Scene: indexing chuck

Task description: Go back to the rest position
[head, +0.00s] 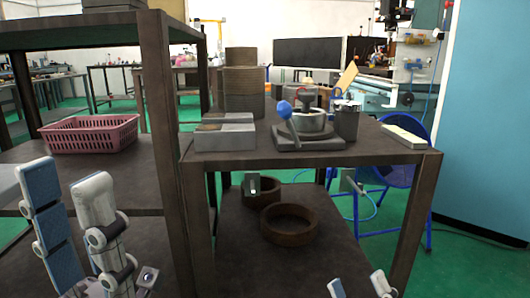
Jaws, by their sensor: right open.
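My left arm (105,240) rises in the lower left, in front of the shelf unit.
Grey blocks (225,140), stacked round discs (245,88) and a dark metal cup (346,120) stand on the bench. Rings (290,225) lie on its lower shelf. A pink basket (90,134) is on the left shelf unit. A blue chair (405,170) stands behind the bench's right end.

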